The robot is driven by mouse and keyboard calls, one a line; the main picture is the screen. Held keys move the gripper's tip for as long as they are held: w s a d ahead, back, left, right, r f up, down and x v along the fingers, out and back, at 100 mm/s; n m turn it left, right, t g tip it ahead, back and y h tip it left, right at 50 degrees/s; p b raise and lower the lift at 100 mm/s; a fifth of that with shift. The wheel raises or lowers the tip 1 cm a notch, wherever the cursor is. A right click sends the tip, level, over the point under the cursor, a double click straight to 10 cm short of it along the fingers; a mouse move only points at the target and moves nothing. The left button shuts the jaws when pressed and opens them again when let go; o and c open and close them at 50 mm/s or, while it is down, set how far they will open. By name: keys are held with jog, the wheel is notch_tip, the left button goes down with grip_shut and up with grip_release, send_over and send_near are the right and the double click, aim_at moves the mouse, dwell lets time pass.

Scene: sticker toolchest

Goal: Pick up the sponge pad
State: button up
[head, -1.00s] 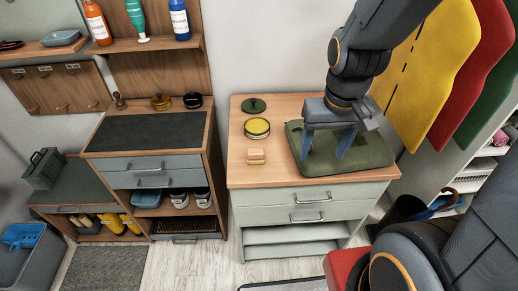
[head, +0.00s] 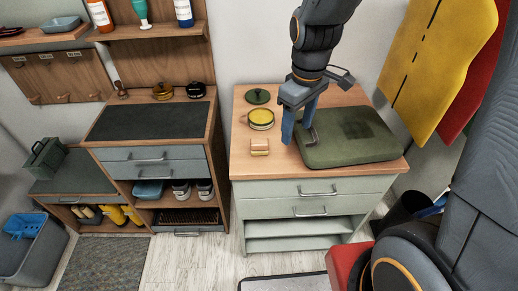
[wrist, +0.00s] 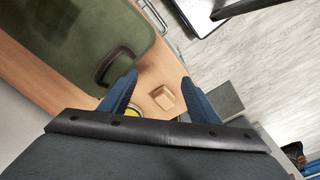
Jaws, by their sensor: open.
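The sponge pad (head: 260,146) is a small block with a pale orange top, lying on the wooden top of the right-hand cabinet. It also shows in the wrist view (wrist: 163,97), between my two blue fingers. My gripper (head: 298,142) is open and empty, to the right of the sponge pad in the head view and above the cabinet top, at the left edge of the green cushion. In the wrist view my gripper (wrist: 160,86) has its fingers spread apart, with the pad lying below and beyond them.
A green cushion (head: 350,138) with a dark handle fills the right of the cabinet top (head: 235,162). A yellow tin (head: 261,119) and a dark green lid (head: 258,97) lie behind the sponge pad. Yellow and red sheets (head: 440,65) hang at the right.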

aim_at(261, 141)
jog(key=w+a+f+n, duration=0.1)
jog(key=w+a+n, duration=0.1)
jog(key=a+n, duration=0.1)
jog(key=w+a+f+n+b, duration=0.1)
jog(key=w+a+f+n, duration=0.1)
jog(key=n, duration=0.1)
jog(key=w+a+f+n+b, duration=0.1)
jog(key=w+a+f+n, duration=0.1)
jog(key=w+a+n, duration=0.1)
jog(key=shift+a+g, duration=0.3)
jog(key=shift+g, duration=0.1)
jog(key=shift+w+a+f, duration=0.1)
jog(key=shift+f, duration=0.1)
jog(key=shift+f+p, duration=1.05)
jog(key=shift+f, duration=2.6)
jog(key=c, duration=1.2)
jog(key=shift+r, duration=0.1)
notch_tip(261, 141, up, 10)
jog(key=shift+f+b, duration=0.1)
jog(key=shift+b, duration=0.85)
